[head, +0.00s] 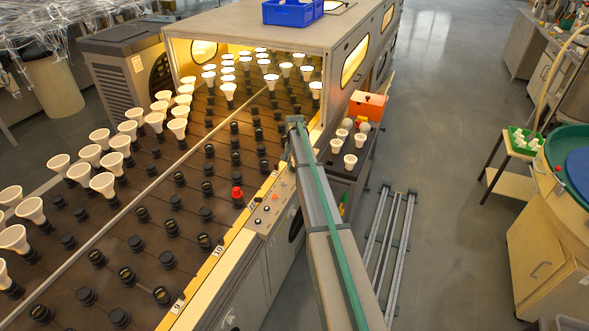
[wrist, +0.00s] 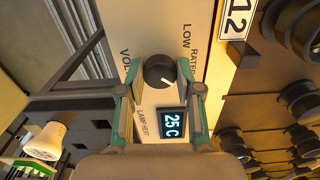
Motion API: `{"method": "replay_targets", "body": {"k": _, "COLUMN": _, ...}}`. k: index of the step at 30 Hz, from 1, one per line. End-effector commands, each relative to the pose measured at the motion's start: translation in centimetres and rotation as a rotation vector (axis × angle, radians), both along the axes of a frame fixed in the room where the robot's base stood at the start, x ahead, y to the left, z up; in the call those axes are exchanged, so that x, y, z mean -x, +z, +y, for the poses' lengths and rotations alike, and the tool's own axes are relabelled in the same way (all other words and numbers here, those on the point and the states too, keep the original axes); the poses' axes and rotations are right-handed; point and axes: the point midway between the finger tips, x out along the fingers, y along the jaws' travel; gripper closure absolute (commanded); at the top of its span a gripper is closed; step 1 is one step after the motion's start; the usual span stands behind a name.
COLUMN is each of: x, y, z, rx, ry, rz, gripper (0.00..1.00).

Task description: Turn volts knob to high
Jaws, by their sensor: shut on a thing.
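The volts knob (wrist: 159,72) is a round black knob with a white pointer line, on a pale panel in the wrist view. The pointer slants toward the lower right of that picture. The words LOW and RATED stand above and right of it; a partly hidden label beginning VOL is to its left. My gripper (wrist: 164,76) has its two green-and-grey fingers on either side of the knob and is shut on it. In the head view my arm reaches to the bench's right edge, and the knob is hidden there.
The rack (head: 130,215) holds many sockets and white bulbs. A red bulb or cap (head: 238,195) stands near its edge. An orange box (head: 367,105) and loose bulbs lie right of my arm.

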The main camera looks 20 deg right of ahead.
Motion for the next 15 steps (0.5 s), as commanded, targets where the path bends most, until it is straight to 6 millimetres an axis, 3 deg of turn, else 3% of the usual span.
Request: {"method": "replay_targets", "body": {"k": 15, "x": -0.03, "y": 0.06, "z": -0.02, "rx": 0.001, "ry": -0.035, "rz": -0.001, "gripper": 1.0}}
